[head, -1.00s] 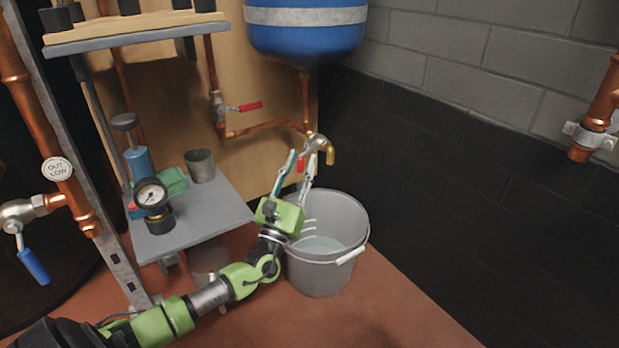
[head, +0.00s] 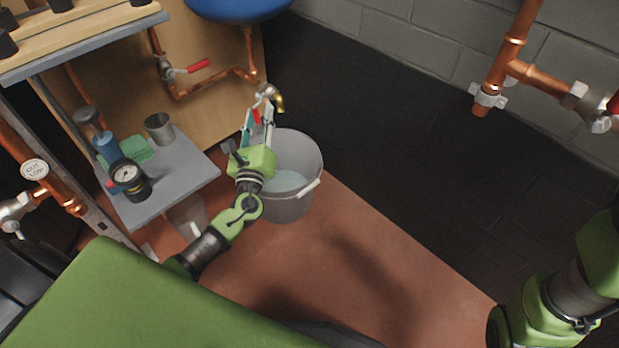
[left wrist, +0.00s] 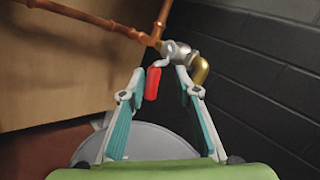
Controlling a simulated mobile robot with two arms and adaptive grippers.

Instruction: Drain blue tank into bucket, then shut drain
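The blue tank (head: 238,8) shows only its bottom at the top of the head view. A copper pipe leads to the drain tap (head: 268,92), which has a brass spout (left wrist: 200,70) and a red handle (left wrist: 153,83) hanging down. No stream shows at the spout. The grey bucket (head: 312,160) stands on the floor below, with pale liquid (head: 287,182) inside. My left gripper (head: 257,113) is open just below the tap. In the left wrist view its fingers (left wrist: 160,74) stand either side of the red handle, nearer the left one. My right gripper is out of view.
A grey shelf (head: 180,180) with a pressure gauge (head: 127,175), a blue hand pump and a metal cup (head: 159,128) is left of the bucket. Copper pipes (head: 510,60) run at right. Floor right of the bucket is clear.

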